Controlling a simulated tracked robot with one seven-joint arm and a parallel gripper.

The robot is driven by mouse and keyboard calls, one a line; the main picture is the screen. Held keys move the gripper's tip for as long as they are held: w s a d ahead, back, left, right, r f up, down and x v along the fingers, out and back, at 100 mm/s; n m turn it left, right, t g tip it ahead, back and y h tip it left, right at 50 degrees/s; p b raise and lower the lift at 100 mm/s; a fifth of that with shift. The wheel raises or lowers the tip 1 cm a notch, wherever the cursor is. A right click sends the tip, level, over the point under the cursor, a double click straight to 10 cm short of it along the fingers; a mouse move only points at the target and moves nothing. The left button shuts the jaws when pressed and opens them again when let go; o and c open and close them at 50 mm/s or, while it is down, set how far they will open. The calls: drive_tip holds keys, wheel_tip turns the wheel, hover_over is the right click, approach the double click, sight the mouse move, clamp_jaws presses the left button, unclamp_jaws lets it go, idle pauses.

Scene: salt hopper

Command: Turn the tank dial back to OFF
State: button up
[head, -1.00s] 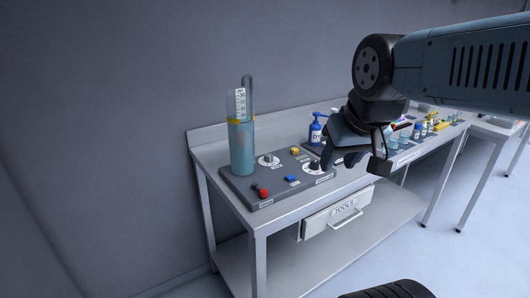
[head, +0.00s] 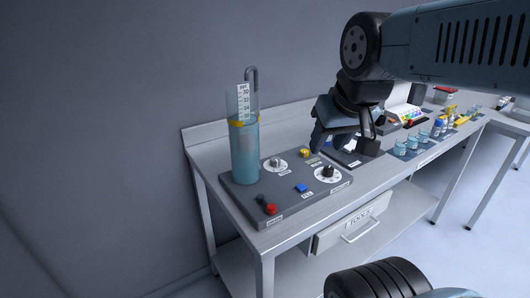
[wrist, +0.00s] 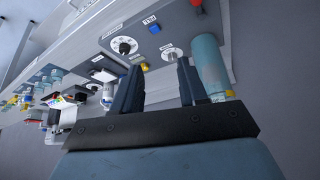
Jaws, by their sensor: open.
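The grey panel (head: 290,205) on the bench carries a clear tank (head: 244,150) with blue-green liquid and a yellow band. Two round white dials sit on the panel. One dial (head: 275,164) with a grey knob is beside the tank. The other dial (head: 327,173) has a black knob, at the panel's front right. Their lettering is too small to read, so I cannot tell which is the tank dial. My gripper (head: 343,150) is open and empty, above the panel's back right edge. In the wrist view, the grey-knob dial (wrist: 170,67) and black-knob dial (wrist: 124,46) lie beyond the fingertips.
A yellow button (head: 305,152), a blue button (head: 301,187) and a red knob (head: 270,209) also stand on the panel. Beakers (head: 412,141) and bottles stand farther right on the bench. A drawer (head: 352,222) hangs below the bench top.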

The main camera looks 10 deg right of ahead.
drive_tip(key=shift+w+a, duration=0.1)
drive_tip(key=shift+a, duration=0.15)
drive_tip(key=shift+o, duration=1.4)
drive_tip(key=shift+w+r, duration=0.1)
drive_tip(key=shift+w, duration=0.05)
drive_tip(key=shift+o, duration=0.3)
drive_tip(key=w+g, duration=0.1)
drive_tip(key=w, duration=0.5)
drive_tip(key=shift+a+r+n, duration=0.4)
drive_tip(key=shift+a+r, duration=0.05)
drive_tip(key=n+g, duration=0.2)
drive_tip(key=g, duration=0.3)
hover_over(276, 159)
wheel_tip(276, 159, down, 9)
wheel_tip(276, 159, down, 13)
drive_tip(key=shift+w+r, duration=0.1)
